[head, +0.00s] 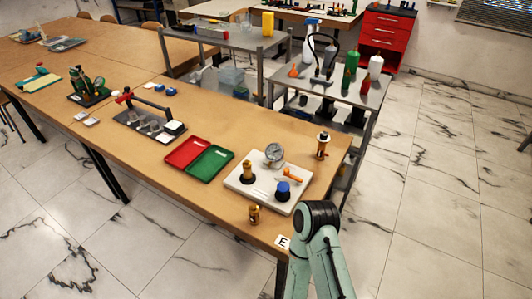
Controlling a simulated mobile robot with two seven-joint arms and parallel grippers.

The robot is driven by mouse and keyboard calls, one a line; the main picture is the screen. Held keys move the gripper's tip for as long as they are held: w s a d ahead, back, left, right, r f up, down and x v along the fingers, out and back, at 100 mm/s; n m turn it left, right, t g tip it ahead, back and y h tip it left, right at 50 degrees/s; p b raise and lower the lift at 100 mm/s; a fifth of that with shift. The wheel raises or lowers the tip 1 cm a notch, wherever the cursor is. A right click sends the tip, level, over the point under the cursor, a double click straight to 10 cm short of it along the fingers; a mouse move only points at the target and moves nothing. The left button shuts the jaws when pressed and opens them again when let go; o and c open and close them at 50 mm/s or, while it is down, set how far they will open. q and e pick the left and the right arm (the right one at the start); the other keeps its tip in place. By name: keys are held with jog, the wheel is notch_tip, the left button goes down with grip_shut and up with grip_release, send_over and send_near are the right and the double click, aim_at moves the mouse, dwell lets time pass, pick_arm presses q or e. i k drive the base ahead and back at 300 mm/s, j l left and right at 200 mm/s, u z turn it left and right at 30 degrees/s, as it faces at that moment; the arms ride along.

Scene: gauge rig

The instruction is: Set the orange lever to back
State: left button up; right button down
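The orange lever (293,175) sits on the right part of a white base plate (236,183) near the table's right end. It lies roughly left to right in the picture; its pivot is too small to make out. On the same plate are a round gauge (274,152) at the back, a blue knob (283,189) at the front and a brass fitting (247,170) at the left. A teal arm of mine rises at the lower right, in front of the table's end. Neither gripper shows, and nothing of mine touches the lever.
A brass piece (254,213) stands in front of the plate and another brass fitting (322,145) behind it at the right. Red (187,153) and green (208,162) trays lie to the left. A grey trolley (365,100) with bottles stands behind. The floor at right is clear.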

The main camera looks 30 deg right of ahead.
aim_at(286, 171)
jog(key=z, duration=1.5)
